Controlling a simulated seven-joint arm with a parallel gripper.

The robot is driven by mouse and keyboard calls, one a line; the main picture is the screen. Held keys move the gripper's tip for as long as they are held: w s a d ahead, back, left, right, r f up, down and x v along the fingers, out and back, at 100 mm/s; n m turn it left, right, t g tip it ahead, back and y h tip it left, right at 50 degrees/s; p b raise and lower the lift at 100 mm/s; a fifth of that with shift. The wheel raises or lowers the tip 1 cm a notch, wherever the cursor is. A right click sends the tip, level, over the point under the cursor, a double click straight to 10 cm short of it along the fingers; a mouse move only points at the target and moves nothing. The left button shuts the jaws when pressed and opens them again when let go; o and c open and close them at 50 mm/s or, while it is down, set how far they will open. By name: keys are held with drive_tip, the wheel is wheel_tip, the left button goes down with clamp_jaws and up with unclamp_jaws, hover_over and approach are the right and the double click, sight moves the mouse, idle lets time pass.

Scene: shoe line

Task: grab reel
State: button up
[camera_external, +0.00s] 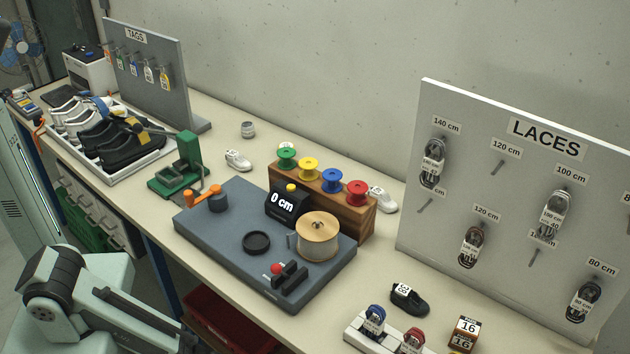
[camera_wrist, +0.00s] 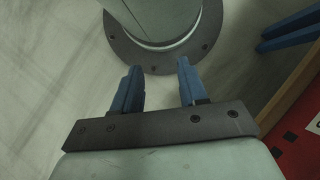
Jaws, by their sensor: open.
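A large reel (camera_external: 317,232) with a tan wooden top and pale windings stands on the right part of the grey-blue board (camera_external: 225,240). Small reels in green (camera_external: 286,158), yellow (camera_external: 308,168), blue (camera_external: 332,180) and red (camera_external: 357,192) sit in a row on a wooden block (camera_external: 330,208) behind it. My gripper (camera_wrist: 157,92) shows in the wrist view with its two blue fingers apart and nothing between them. It points at the floor beside a round base plate, away from all reels. In the external view my arm is at the lower left and its fingers are hidden.
The board also carries a "0 cm" display (camera_external: 287,204), an orange-handled crank (camera_external: 207,197), a black ring (camera_external: 256,242) and a red-knobbed device (camera_external: 287,278). A green fixture (camera_external: 180,172) stands left. The laces panel (camera_external: 510,190) rises at right. Bench space in front of that panel is partly clear.

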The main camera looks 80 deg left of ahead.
drive_tip(key=shift+o, duration=0.4)
drive_tip(key=o, duration=0.8)
drive_tip(key=shift+o, duration=0.2)
